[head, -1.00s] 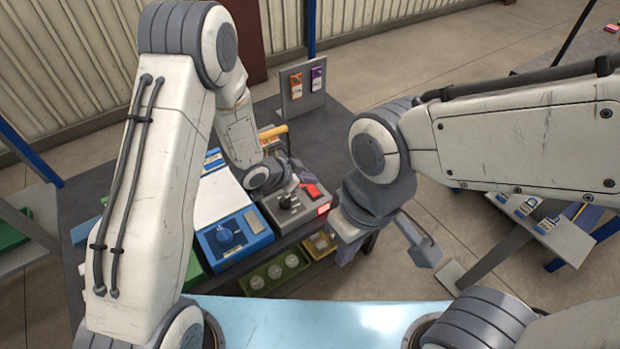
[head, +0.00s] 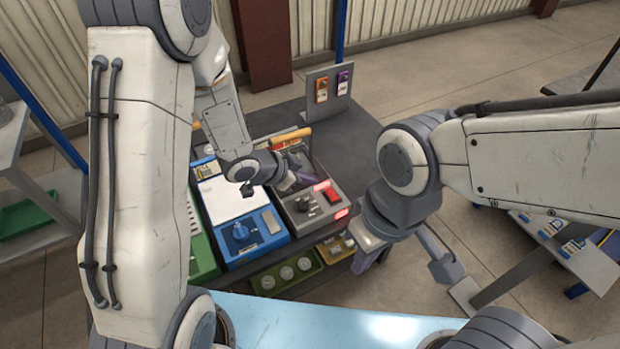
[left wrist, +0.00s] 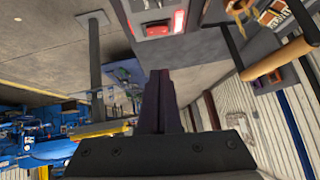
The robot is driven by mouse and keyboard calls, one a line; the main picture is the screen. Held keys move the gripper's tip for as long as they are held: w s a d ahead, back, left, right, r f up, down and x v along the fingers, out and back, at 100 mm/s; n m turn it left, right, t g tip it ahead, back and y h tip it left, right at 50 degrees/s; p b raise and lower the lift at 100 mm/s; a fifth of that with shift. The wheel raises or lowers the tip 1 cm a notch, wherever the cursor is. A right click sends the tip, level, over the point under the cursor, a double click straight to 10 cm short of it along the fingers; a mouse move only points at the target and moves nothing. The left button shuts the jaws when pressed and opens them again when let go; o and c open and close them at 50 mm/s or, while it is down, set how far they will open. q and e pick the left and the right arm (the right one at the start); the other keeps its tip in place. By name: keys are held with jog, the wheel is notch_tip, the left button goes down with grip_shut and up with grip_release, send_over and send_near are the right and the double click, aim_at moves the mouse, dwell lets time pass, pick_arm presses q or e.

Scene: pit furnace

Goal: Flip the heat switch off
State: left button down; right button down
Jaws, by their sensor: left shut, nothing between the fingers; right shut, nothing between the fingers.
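A grey control box (head: 296,218) sits on the right part of the bench, with a black knob (head: 305,203) and a red switch (head: 332,194) on top. One red light (head: 322,185) glows behind the switch and another (head: 342,213) at the box's front right. My left gripper (head: 305,178) is shut and empty above the box's back part, close to the switch; contact cannot be told. In the left wrist view its shut fingers (left wrist: 158,75) point toward the box (left wrist: 136,22), whose red lit part (left wrist: 178,20) shows. My right gripper (head: 366,262) is shut and empty, right of the bench's front.
A blue unit (head: 240,240) with a dial stands left of the grey box. A green tray (head: 287,278) with several round pieces lies below in front. A yellow bar (head: 291,138) and an upright card board (head: 328,96) stand behind.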

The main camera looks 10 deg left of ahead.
pick_arm(q)
jog(key=s+r+n+g+y, duration=0.1)
jog(key=s+r, duration=0.3)
jog(key=s, duration=0.4)
jog(key=s+d+r+n+g+y, duration=0.1)
jog(key=s+r+g+y, duration=0.1)
jog(key=s, duration=0.7)
jog(key=s+r+n+g+y, duration=0.2)
jog(key=s+r+g, duration=0.1)
jog(key=s+r, duration=0.3)
jog(key=s, duration=0.2)
jog(key=shift+s+d+r, duration=0.3)
jog(key=shift+d+r, duration=0.1)
